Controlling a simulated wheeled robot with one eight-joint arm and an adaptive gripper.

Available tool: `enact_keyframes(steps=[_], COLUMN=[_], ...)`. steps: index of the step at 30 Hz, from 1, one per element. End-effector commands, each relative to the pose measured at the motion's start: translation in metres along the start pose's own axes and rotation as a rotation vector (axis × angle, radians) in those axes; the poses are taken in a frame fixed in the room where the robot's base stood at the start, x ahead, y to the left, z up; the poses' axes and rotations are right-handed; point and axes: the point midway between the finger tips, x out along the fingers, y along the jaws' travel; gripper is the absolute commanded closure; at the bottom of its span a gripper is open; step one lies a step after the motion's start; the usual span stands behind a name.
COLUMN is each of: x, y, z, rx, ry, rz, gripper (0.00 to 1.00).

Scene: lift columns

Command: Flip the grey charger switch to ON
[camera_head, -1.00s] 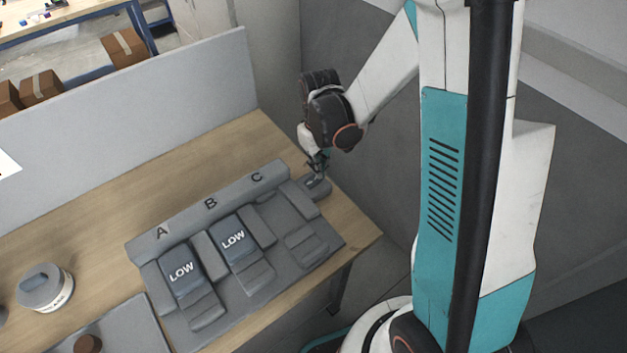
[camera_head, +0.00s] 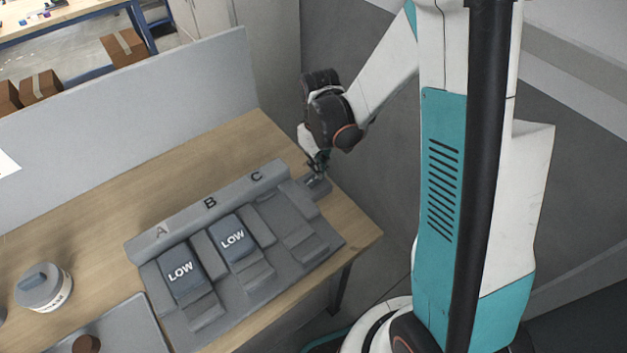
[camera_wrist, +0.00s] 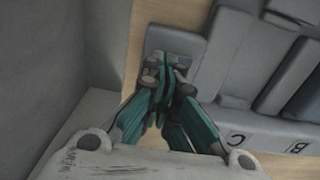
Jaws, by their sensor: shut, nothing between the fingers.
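The grey charger switch box (camera_head: 318,186) sits on the wooden table, just right of bay C of the grey charger. It also shows in the wrist view (camera_wrist: 185,42), partly covered by my fingers. My gripper (camera_head: 318,163) is shut and empty, pointing down at the box. In the wrist view, the closed teal fingertips (camera_wrist: 166,68) lie over the box. The fingers hide the switch lever, so its position and any contact cannot be told. The charger (camera_head: 132,250) has bays marked A, B and C.
Two dark batteries marked LOW stand in bay A (camera_head: 181,271) and bay B (camera_head: 234,236). Bay C (camera_head: 297,230) looks empty. A grey panel (camera_head: 120,125) runs along the table's back. A round labelled container (camera_head: 45,290) and a grey tray (camera_head: 125,325) are at left.

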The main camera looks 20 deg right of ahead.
Motion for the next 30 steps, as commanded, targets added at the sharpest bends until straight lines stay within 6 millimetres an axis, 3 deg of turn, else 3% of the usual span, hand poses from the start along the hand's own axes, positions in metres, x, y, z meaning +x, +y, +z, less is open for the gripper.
enact_keyframes(steps=[30], x=[0.014], y=[0.0], z=[0.0], rx=[0.0], ry=[0.0], rz=[0.0], gripper=[1.0])
